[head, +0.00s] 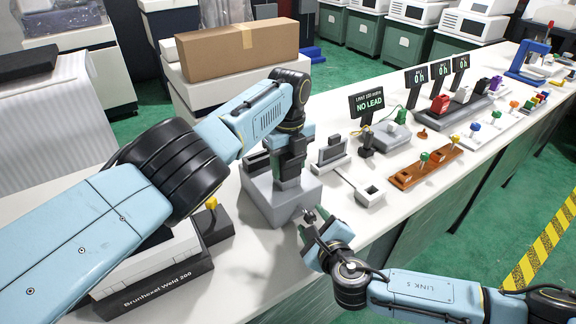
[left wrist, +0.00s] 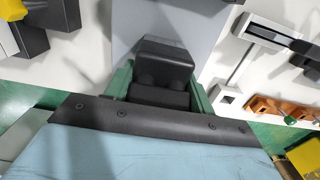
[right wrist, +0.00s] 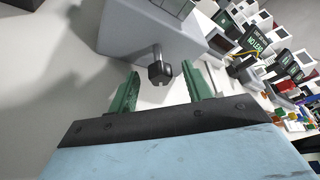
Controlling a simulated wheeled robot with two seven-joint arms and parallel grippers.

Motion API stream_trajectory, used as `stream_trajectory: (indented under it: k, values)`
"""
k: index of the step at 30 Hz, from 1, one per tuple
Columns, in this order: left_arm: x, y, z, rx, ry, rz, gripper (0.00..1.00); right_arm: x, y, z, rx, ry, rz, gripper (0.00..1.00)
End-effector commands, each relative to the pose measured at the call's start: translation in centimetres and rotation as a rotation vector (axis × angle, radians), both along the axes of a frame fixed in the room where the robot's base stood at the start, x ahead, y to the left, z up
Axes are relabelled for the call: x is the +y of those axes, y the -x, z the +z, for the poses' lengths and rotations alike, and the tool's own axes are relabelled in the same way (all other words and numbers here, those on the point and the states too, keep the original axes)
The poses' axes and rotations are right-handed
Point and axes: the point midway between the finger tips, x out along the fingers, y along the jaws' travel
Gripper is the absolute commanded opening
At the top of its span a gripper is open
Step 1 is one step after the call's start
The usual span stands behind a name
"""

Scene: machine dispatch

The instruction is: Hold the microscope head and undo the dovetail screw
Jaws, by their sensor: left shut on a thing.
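The black microscope head (left wrist: 165,62) sits on a grey block-like stand (head: 280,200); in the head view it is mostly hidden by my arm. My left gripper (head: 290,160) is shut on the head, with a green finger on each side of it in the left wrist view (left wrist: 160,85). The dovetail screw (right wrist: 160,72), a black knob on a short shaft, sticks out of the stand's side. My right gripper (right wrist: 158,82) is open, its green fingers on either side of the knob with visible gaps. In the head view the right gripper (head: 316,228) is low beside the stand.
A black box labelled "Brunhexel Weld 200" (head: 160,283) stands left of the stand. Right of it are a small grey holder (head: 330,152), a white square socket (head: 371,192), a "NO LEAD" sign (head: 369,104) and an orange rack (head: 425,168). Bare white table lies in front.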

Motion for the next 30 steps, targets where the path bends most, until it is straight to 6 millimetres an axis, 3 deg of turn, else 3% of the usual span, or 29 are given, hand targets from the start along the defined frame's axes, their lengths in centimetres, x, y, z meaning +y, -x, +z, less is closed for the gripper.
stream_trajectory:
  k: [14,30]
  values:
    - [0.0,0.0,0.1,-0.001,0.000,0.000,0.23,-0.1,0.2,0.0,0.000,-0.001,0.000,0.52]
    - [0.0,0.0,0.1,-0.001,0.000,0.000,0.23,-2.4,3.2,0.1,0.000,-0.002,0.000,0.52]
